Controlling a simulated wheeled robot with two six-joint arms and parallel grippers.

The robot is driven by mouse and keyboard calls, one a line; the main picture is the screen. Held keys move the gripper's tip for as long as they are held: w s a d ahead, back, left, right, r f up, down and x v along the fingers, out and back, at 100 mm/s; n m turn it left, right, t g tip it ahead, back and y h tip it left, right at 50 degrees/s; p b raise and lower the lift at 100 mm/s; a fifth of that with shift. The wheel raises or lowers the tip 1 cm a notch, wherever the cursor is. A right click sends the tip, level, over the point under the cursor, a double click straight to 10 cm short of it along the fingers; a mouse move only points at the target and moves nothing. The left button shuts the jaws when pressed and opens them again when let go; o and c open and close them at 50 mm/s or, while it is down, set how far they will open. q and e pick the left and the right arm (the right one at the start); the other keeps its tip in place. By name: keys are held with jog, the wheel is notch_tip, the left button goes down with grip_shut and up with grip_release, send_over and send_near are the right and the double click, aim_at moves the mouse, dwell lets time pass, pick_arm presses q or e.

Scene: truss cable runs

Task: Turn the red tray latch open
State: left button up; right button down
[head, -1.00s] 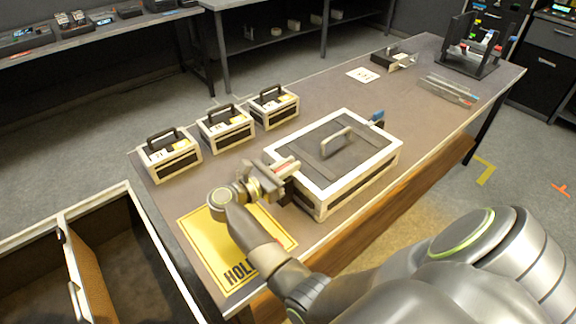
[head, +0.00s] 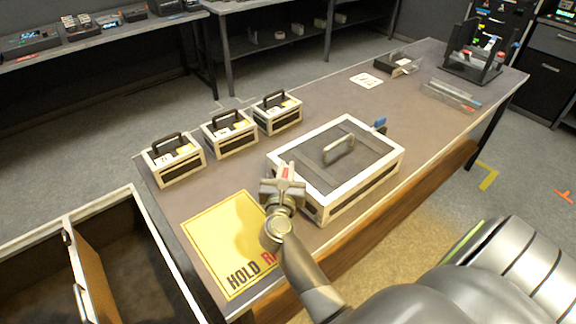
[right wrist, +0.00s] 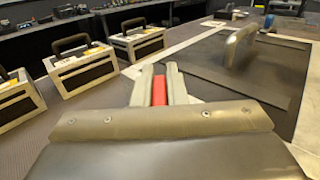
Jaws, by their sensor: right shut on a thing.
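The large tray (head: 307,181) is a white-framed box with a dark lid and an arched handle (head: 338,149), on the table's near half. The red latch (head: 288,172) is at its left corner, and its red strip shows between the fingers in the right wrist view (right wrist: 159,91). My right gripper (head: 284,172) is shut on the red latch, its fingers on either side of it. A blue latch (head: 380,123) is at the tray's far right side. How far the red latch is turned is hard to tell. My left gripper is not in view.
A yellow HOLD sheet (head: 222,240) lies left of the tray. Three small handled cases (head: 173,160) stand in a row along the table's far left edge. A clear holder (head: 449,96) and a dark rack (head: 474,62) stand toward the far right. An open bin (head: 120,260) is at lower left.

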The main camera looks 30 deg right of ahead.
jog(key=n+t+y+p, duration=0.2)
jog(key=y, duration=0.1)
jog(key=n+y+p, duration=0.1)
jog(key=shift+w+a+r+n+t+y, duration=0.15)
jog(key=shift+r+n+t+y, duration=0.15)
jog(key=shift+n+t+y, duration=0.1)
jog(key=n+y, duration=0.1)
jog(key=y, duration=0.1)
jog(key=n+t+y+p, duration=0.1)
jog(key=y, duration=0.1)
jog(key=shift+a+f, duration=0.15)
jog(key=shift+a, duration=0.05)
jog(key=shift+w+a+n+y, duration=0.1)
jog(key=shift+a+n+y, duration=0.05)
jog(key=shift+n+y, duration=0.7)
jog(key=shift+a+n+y, duration=0.1)
jog(key=shift+n+y, duration=0.45)
jog(key=shift+y, duration=0.5)
jog(key=shift+a+n+y, duration=0.1)
jog(key=shift+n+y, duration=0.2)
jog(key=shift+y, duration=0.1)
jog(key=c, duration=1.5)
grip_release()
jog(key=shift+f, duration=0.1)
jog(key=shift+o, duration=0.2)
